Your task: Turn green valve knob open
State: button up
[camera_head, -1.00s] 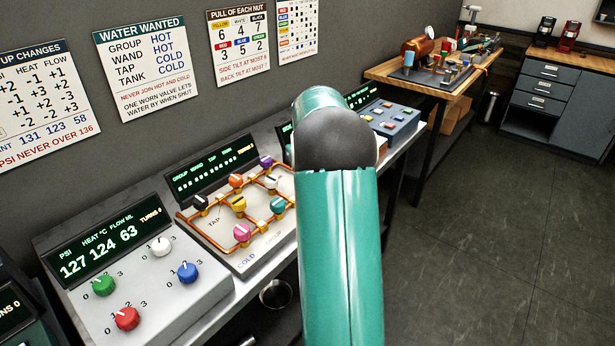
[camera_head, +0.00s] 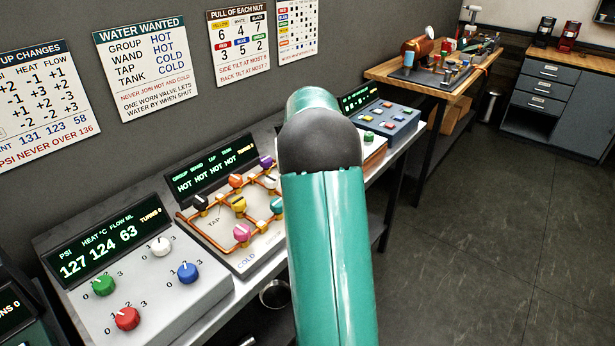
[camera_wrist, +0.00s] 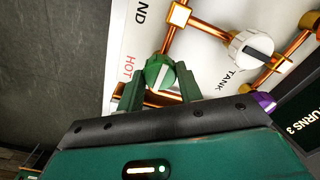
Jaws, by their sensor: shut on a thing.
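The green valve knob (camera_wrist: 160,72) with a white pointer stripe sits on the copper pipe of the valve panel near the red HOT label in the wrist view. My gripper (camera_wrist: 160,88) has one finger on each side of this knob and is shut on it. In the head view my arm hides the gripper and this part of the panel. The panel's display (camera_head: 211,174) reads HOT several times in a row. A white knob (camera_wrist: 251,52) by the word TANK and a purple knob (camera_wrist: 263,103) are beside the green one.
Black, orange, yellow, pink (camera_head: 241,232) and teal knobs stand on the same panel. A grey box (camera_head: 150,290) with green, red, blue and white dials is at the left. Another panel (camera_head: 390,125) is behind my arm. Floor (camera_head: 480,240) at the right is clear.

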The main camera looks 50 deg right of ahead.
jog(key=shift+r, duration=0.1)
jog(key=o, duration=1)
notch_tip(320, 180, up, 14)
jog(key=shift+f, duration=0.15)
